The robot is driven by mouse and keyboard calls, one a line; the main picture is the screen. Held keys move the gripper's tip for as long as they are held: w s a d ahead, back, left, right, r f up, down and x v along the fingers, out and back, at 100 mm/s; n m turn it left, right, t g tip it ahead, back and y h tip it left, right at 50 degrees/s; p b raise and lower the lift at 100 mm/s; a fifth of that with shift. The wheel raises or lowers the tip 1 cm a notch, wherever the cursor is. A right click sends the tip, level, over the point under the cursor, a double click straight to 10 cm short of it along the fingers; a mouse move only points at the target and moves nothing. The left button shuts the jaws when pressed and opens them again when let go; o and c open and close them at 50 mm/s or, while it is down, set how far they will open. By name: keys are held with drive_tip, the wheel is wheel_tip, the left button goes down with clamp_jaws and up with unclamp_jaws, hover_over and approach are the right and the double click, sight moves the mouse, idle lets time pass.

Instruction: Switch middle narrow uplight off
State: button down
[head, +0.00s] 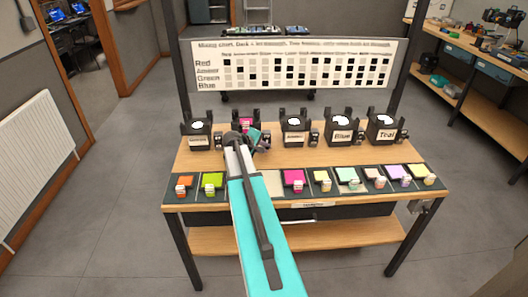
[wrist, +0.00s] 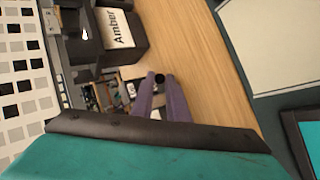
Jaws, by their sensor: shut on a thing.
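A row of black uplights stands along the back of the table. My gripper (head: 262,140) is at the right side of the second uplight, where the others have small switch boxes. In the wrist view the purple fingers (wrist: 160,88) are closed around a small dark round knob (wrist: 159,78). The switch position is hidden.
Blue (head: 341,127) and Teal (head: 383,125) uplights stand to the right, the first uplight (head: 197,132) to the left. A row of coloured fader tiles (head: 293,179) lines the table's front edge. A mixing chart board (head: 300,66) stands behind.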

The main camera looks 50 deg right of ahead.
drive_tip(key=shift+d+f+b, duration=0.1)
drive_tip(key=shift+d+b, duration=0.05)
drive_tip(key=shift+b, duration=0.3)
drive_tip(key=c, duration=1.7)
unclamp_jaws()
drive_tip(key=shift+d, duration=0.15)
drive_tip(key=shift+a, duration=0.2)
drive_tip(key=shift+a+r, duration=0.4)
drive_tip(key=shift+a, duration=0.2)
drive_tip(key=b+v, duration=0.2)
drive_tip(key=v, duration=1)
drive_tip(key=shift+s+a, duration=0.15)
drive_tip(key=shift+r, duration=0.15)
